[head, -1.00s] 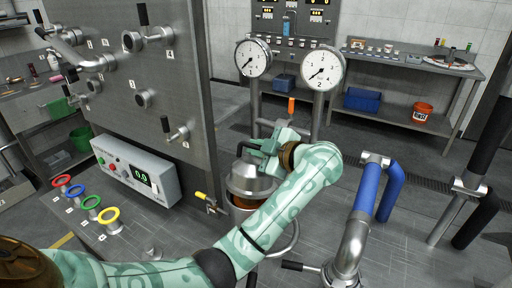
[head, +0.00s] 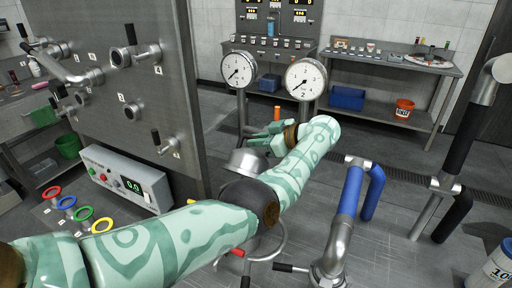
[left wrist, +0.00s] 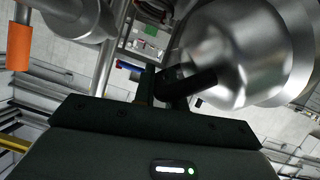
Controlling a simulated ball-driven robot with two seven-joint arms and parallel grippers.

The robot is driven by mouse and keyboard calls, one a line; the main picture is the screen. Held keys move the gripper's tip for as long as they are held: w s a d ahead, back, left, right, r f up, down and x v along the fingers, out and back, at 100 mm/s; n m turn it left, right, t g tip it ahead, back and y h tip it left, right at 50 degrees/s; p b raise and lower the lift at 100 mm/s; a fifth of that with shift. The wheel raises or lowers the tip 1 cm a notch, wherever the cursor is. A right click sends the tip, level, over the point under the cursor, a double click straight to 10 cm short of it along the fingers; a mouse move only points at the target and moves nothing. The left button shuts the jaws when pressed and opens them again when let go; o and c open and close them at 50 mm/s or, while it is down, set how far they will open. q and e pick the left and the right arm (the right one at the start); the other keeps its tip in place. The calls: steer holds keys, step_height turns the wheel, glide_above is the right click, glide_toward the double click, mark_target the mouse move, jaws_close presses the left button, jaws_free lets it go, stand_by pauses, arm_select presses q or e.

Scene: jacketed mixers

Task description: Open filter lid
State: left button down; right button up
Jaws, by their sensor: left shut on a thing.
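The domed metal filter lid (head: 246,161) shows in the head view behind my left arm, raised and apparently tilted. In the left wrist view the lid (left wrist: 245,50) fills the upper right, with its black handle (left wrist: 197,84) reaching to my fingers. My left gripper (head: 266,140) is shut on that handle; its dark fingertips (left wrist: 166,82) show in the left wrist view. The filter body (head: 264,244) below is mostly hidden by my arm, so I cannot see its opening. My right gripper is not in view.
Two round gauges (head: 238,70) (head: 305,79) on posts stand just behind the lid. A steel panel with valves (head: 130,80) and a control box (head: 126,178) are at left. Blue-sleeved pipes (head: 350,193) stand at right.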

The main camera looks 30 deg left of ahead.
arm_select(q)
steer(key=shift+w+f, duration=0.15)
steer(key=shift+w, duration=0.05)
stand_by(0.3)
steer(key=c, duration=1.7)
jaws_free()
